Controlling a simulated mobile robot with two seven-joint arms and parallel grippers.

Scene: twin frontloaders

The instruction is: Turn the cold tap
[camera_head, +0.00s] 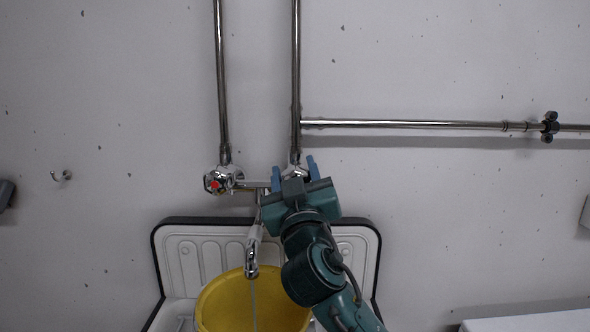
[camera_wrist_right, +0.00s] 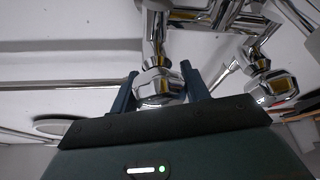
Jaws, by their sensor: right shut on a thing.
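The cold tap is a chrome knob on the right end of the wall mixer, mostly hidden by my right gripper in the head view. In the right wrist view the cold tap (camera_wrist_right: 160,82) sits between the two blue fingers. My right gripper (camera_head: 293,168) is shut on it, and it also shows in the wrist view (camera_wrist_right: 160,88). The hot tap (camera_head: 213,182), with a red mark, is at the mixer's left end. The chrome spout (camera_head: 253,250) points down, and a thin pale line, like a water stream, runs below it. My left gripper is out of view.
A yellow bucket (camera_head: 222,300) stands in the white sink (camera_head: 190,257) under the spout. Chrome pipes (camera_head: 222,80) run up the wall, and a horizontal pipe (camera_head: 420,125) leads right to a dark valve (camera_head: 549,127). A hook (camera_head: 62,176) is on the left wall.

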